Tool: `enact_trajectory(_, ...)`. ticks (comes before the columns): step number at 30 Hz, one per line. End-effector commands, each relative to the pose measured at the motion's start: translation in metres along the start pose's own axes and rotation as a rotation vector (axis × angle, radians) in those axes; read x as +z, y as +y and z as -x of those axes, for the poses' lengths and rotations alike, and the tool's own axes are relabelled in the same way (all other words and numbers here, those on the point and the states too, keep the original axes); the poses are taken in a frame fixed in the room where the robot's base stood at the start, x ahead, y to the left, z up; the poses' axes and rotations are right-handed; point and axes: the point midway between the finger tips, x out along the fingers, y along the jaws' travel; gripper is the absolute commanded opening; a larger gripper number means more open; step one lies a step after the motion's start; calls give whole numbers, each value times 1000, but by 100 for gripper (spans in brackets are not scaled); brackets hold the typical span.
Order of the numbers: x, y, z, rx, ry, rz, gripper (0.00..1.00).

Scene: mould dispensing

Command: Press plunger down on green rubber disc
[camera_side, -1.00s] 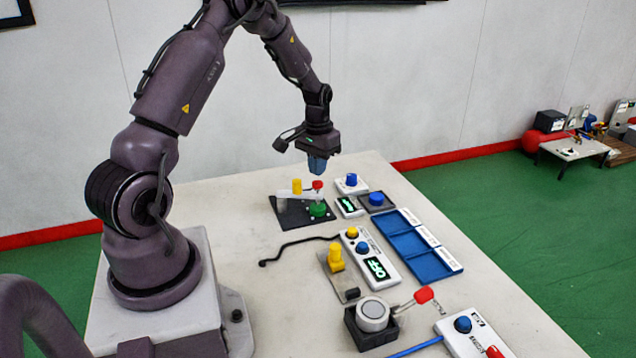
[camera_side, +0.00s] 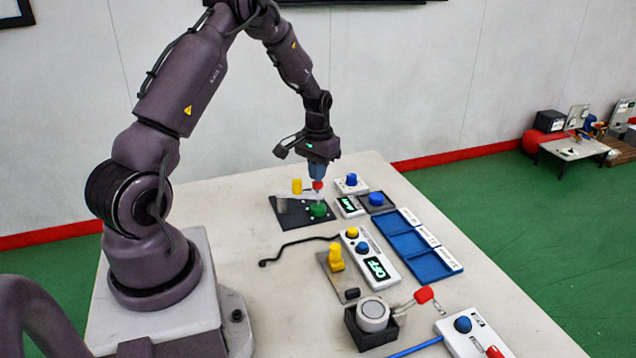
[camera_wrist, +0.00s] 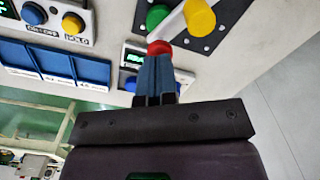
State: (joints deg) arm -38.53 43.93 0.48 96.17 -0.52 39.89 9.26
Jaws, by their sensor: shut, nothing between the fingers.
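The green rubber disc (camera_side: 318,210) sits on a black base plate (camera_side: 285,213) near the far end of the table. A red knob (camera_side: 317,185) on a slim stem, apparently the plunger, stands above the disc. My gripper (camera_side: 317,178) is shut and points down, with its blue fingertips right over the red knob. The tips look to be at or touching its top; I cannot tell contact for sure. In the wrist view the red knob (camera_wrist: 159,47) shows just beyond the fingertips (camera_wrist: 155,60), with the green disc (camera_wrist: 158,16) behind it.
A yellow knob (camera_side: 297,186) stands on the same plate, left of the red one. Blue-knobbed devices (camera_side: 351,182) are close by on the right. A blue tray (camera_side: 408,233), a control box reading OFF (camera_side: 377,268) and a round grey unit (camera_side: 373,315) lie nearer the camera.

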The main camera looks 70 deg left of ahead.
Motion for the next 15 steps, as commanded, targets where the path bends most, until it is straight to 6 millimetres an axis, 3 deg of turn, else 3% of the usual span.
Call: enact_trajectory(15, 0, 0, -11, 0, -1, 0, 0)
